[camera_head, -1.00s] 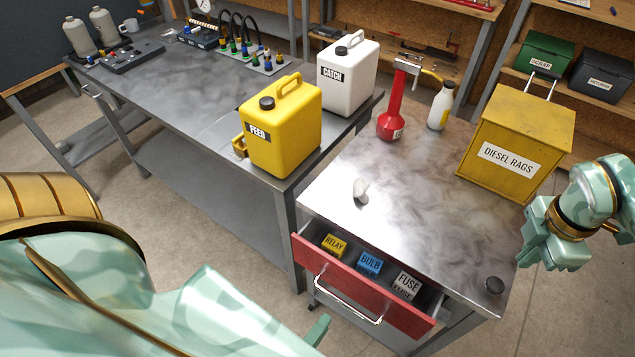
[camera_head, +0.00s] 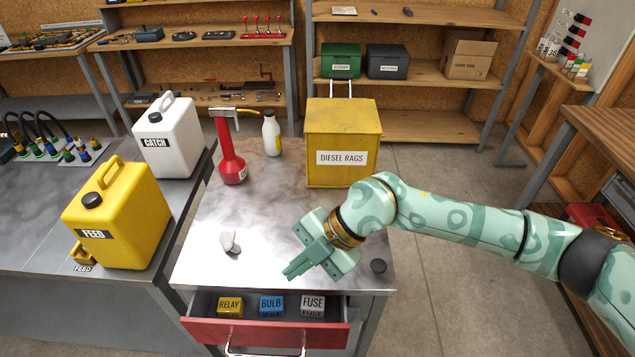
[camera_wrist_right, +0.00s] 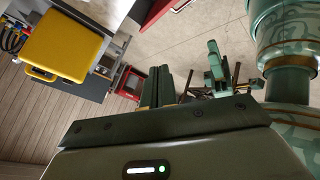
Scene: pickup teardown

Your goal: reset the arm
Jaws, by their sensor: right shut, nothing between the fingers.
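My right arm comes in from the right in the head view. Its gripper (camera_head: 290,272) is above the grey worktop (camera_head: 275,205), over the near part of the cabinet, with the fingers shut together and nothing between them. A small pale crumpled lump (camera_head: 230,242) lies on the worktop to the left of the fingertips, apart from them. In the right wrist view the dark fingers (camera_wrist_right: 165,86) show close together. My left gripper is not in the head view.
Below the worktop, a red drawer (camera_head: 265,334) stands open with RELAY, BULB and FUSE boxes (camera_head: 271,306). A yellow DIESEL RAGS bin (camera_head: 342,125), a red pump bottle (camera_head: 232,160) and a white bottle (camera_head: 271,135) stand behind. The yellow FEED can (camera_head: 125,215) is left.

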